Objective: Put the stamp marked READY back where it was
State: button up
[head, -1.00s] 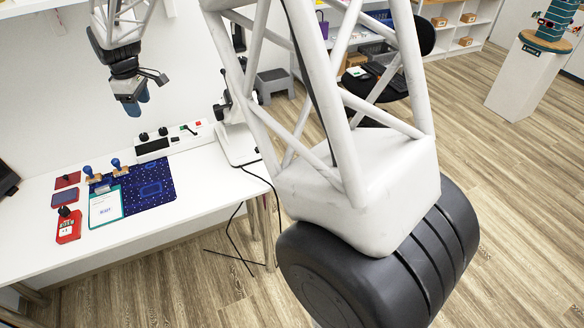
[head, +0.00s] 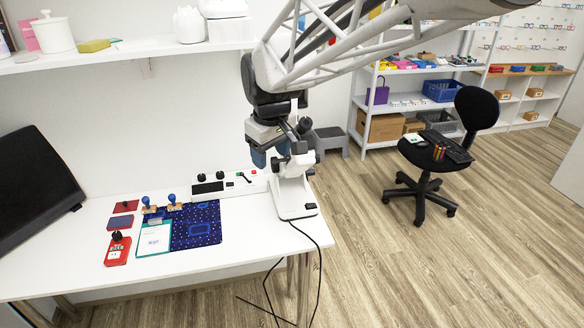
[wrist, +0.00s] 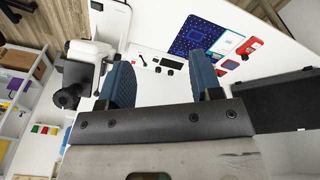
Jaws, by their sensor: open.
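Two stamps with blue handles and wooden bases stand on the white desk, a left stamp (head: 147,205) and a right stamp (head: 174,202), at the back edge of the blue patterned mat (head: 205,232). Their markings are too small to read, so I cannot tell which says READY. A red block with a black knob (head: 117,251) sits front left; I cannot tell whether it is a stamp. My gripper (head: 261,155) hangs above the desk's back right, away from the stamps. In the wrist view its blue fingers (wrist: 163,80) are apart with nothing between them.
A white microscope (head: 295,190) stands close by my gripper. A white box with black knobs (head: 222,185) lies along the wall. Red (head: 125,206) and blue (head: 119,223) pads and a teal-edged card (head: 153,239) lie left. A dark screen (head: 35,190) stands far left. Desk front is bare.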

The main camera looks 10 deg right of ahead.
jog(key=s+d+f+m, duration=0.1)
jog(key=s+d+m, duration=0.2)
jog(key=s, duration=0.9)
jog(key=s+d+f+m, duration=0.2)
jog(key=s+d, duration=0.3)
jog(key=s, duration=0.7)
jog(key=shift+f+m+t, duration=0.25)
jog(key=shift+m+t, duration=0.15)
jog(key=shift+m, duration=0.2)
jog(key=shift+w, duration=0.1)
